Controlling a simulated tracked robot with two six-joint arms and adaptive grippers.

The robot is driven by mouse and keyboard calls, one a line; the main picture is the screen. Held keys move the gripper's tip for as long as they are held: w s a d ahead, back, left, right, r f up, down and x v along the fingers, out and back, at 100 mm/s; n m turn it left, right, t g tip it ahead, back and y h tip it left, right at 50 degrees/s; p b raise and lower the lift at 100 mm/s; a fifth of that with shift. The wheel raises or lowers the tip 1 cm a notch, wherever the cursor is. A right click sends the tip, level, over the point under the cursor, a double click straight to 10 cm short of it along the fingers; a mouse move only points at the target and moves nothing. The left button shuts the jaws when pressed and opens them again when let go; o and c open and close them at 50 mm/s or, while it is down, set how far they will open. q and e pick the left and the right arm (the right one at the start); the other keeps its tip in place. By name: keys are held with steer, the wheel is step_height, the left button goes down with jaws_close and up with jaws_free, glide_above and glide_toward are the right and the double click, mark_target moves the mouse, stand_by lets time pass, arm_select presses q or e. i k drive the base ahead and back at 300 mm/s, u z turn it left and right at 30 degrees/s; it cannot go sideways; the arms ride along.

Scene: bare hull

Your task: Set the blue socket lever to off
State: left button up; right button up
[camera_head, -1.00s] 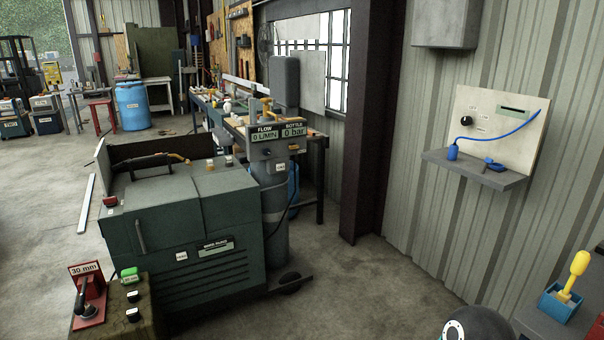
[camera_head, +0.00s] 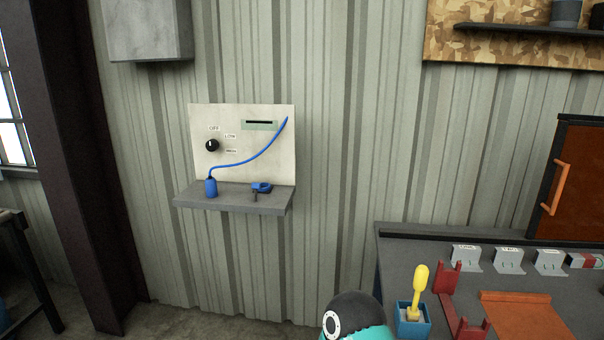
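I see no part that I can clearly identify as the blue socket lever. A pale panel (camera_head: 265,155) on the corrugated wall has a black round knob (camera_head: 212,145) with small labels beside it, the top one seeming to read OFF. The knob's setting is too small to tell. A blue cable (camera_head: 250,157) runs from the panel's upper right to a blue cylindrical piece (camera_head: 211,187) standing on the grey shelf (camera_head: 235,201). A smaller blue piece with a dark stem (camera_head: 261,188) lies on the shelf's right part. Neither of my grippers is in view.
A dark bench (camera_head: 400,262) at the right holds a blue box (camera_head: 413,328) with a yellow-handled tool (camera_head: 419,284), red brackets (camera_head: 446,279) and grey labelled holders (camera_head: 466,258). A dark column (camera_head: 75,150) stands left. A grey cabinet (camera_head: 148,28) hangs above left of the panel.

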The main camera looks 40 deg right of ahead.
mark_target(255, 186)
steer(key=z, duration=0.4)
steer(key=i, duration=1.25)
steer(key=z, duration=0.45)
steer(key=k, duration=0.7)
steer(key=z, duration=0.25)
steer(key=i, duration=0.75)
steer(key=u, duration=0.1)
